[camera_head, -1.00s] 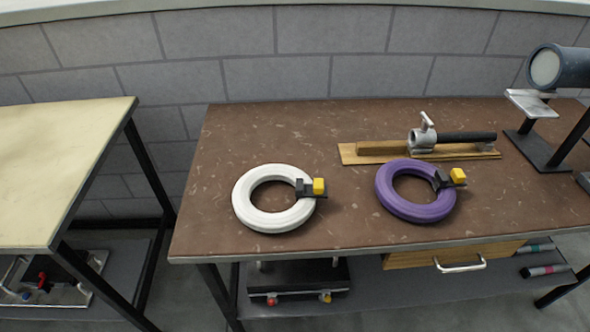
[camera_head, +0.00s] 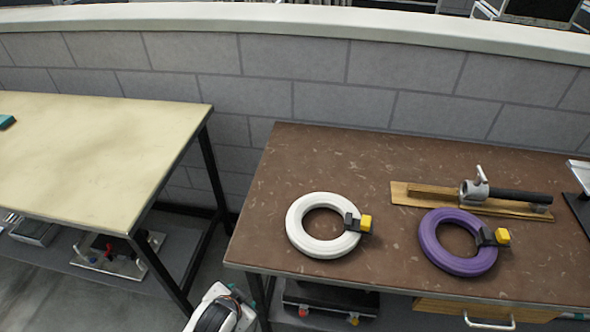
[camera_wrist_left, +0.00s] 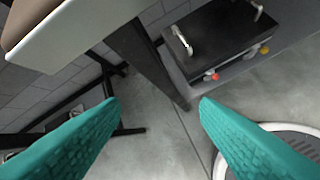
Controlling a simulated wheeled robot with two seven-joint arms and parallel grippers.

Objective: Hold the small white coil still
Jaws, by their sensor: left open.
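The white coil (camera_head: 296,233) lies flat on the brown worktable (camera_head: 290,160), towards its left side. A black clip with a yellow end (camera_head: 365,223) sits on the coil's right side. In the head view a part of my arm shows at the bottom edge, below the table's front edge. In the left wrist view my left gripper (camera_wrist_left: 158,110) is open, with two teal fingers wide apart and only floor between them. It is away from the coil. My right gripper is not in view.
A purple coil (camera_head: 430,250) with a similar clip lies to the right. Behind it is a wooden board (camera_head: 412,200) with a metal clamp and black handle. A cream table (camera_head: 90,150) stands left across a gap. A black case (camera_wrist_left: 215,35) sits on the lower shelf.

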